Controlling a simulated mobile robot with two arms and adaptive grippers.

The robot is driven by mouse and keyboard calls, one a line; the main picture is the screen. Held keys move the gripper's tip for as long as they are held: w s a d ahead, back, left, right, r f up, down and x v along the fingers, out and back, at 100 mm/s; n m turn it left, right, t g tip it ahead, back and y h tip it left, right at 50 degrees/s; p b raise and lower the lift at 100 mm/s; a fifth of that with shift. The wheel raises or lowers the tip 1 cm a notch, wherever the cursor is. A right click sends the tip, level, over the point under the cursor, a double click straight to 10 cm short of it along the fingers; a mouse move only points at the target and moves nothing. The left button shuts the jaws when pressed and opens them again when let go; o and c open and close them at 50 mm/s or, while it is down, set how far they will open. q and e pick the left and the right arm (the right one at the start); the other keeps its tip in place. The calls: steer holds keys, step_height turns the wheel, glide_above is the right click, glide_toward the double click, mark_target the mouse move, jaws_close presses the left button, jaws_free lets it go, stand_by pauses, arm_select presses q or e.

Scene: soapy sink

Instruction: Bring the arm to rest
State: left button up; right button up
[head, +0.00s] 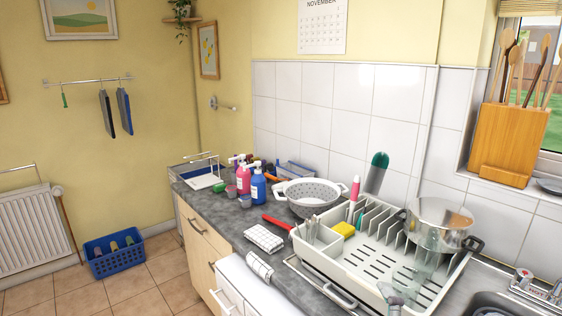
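Neither of my grippers and neither of my arms can be clearly made out in the head view. A small grey shape at the bottom edge, in front of the dish rack (345,272), is too unclear to name. The white rack holds a steel pot (440,222), a yellow sponge (344,229) and clear glassware (428,250).
A grey colander (308,196), a red-handled brush (277,222), folded cloths (263,238) and soap bottles (258,186) stand on the dark counter (228,215). The sink (490,304) is at the lower right. A blue crate (115,252) sits on the floor; tiles around it are clear.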

steer(key=s+d+f+m+g+h, duration=0.35)
steer(key=s+f+m+g, duration=0.5)
steer(key=s+f, duration=0.4)
steer(key=s+f+m+g+y, duration=0.2)
steer(key=s+f+m+g, duration=0.35)
steer(key=s+f, duration=0.6)
step_height(320, 180, down, 25)
steer(key=s+n+g, duration=0.1)
steer(key=s+g, duration=0.1)
steer(key=s, duration=0.1)
steer(key=s+d+f+g, duration=0.1)
steer(key=s+d+f, duration=0.1)
steer(key=s+f, duration=1.3)
steer(key=shift+s+d+f+b, duration=0.35)
steer(key=shift+s+f+b, duration=0.1)
steer(key=shift+s, duration=0.2)
